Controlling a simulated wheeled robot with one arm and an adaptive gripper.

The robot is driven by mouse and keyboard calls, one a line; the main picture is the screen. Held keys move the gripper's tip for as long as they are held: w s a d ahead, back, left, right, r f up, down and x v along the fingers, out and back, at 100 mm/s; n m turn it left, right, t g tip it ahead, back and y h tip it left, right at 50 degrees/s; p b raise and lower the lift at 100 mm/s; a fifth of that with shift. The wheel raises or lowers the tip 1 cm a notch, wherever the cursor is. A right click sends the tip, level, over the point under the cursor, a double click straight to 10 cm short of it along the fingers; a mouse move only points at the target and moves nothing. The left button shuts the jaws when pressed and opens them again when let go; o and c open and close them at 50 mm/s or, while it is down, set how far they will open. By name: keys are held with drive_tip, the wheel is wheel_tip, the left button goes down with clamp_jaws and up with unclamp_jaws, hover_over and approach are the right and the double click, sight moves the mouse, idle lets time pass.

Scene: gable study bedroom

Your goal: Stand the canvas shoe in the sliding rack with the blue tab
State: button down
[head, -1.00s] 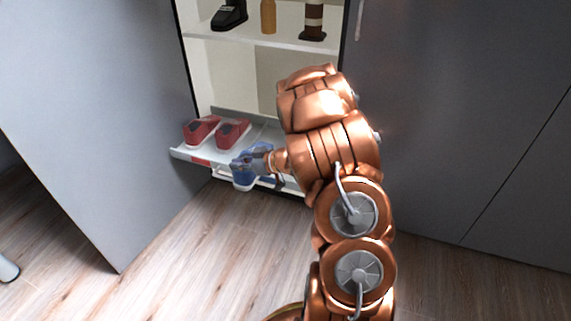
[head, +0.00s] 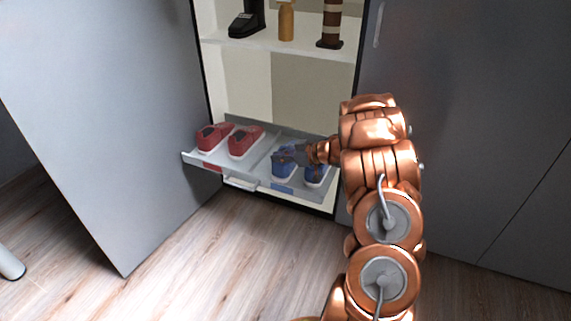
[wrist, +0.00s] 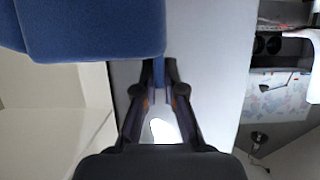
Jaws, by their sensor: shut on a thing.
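My gripper (head: 288,154) is shut on a blue canvas shoe (head: 283,170), at the shoe's upper part. The shoe is over the right part of the pulled-out rack, behind the blue tab (head: 282,188). I cannot tell whether its sole touches the rack surface. A second blue shoe (head: 316,176) is just to its right, partly behind my arm. In the wrist view the gripper (wrist: 159,92) has a narrow blue strip between its fingers, and a large blue shoe surface (wrist: 90,30) fills the upper left.
Two red shoes (head: 243,142) stand on the left part of the rack (head: 258,166), behind a red tab (head: 212,167). A shelf (head: 300,50) above holds a black boot (head: 246,22), a bottle (head: 286,22) and a brown boot (head: 331,22). Grey doors flank the opening.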

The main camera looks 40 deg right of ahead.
drive_tip(key=shift+w+d+f, duration=0.1)
drive_tip(key=shift+w+d, duration=0.1)
drive_tip(key=shift+d, duration=0.55)
drive_tip(key=shift+w+d+f, duration=0.1)
drive_tip(key=shift+w+d, duration=0.05)
drive_tip(key=shift+d, duration=0.55)
wheel_tip(320, 180, down, 4)
drive_tip(key=b, duration=0.2)
drive_tip(key=shift+d+r+b, duration=0.15)
drive_tip(key=shift+r+b, duration=0.05)
drive_tip(key=shift+b, duration=0.1)
drive_tip(key=shift+r, duration=0.1)
drive_tip(key=c, duration=1.3)
unclamp_jaws()
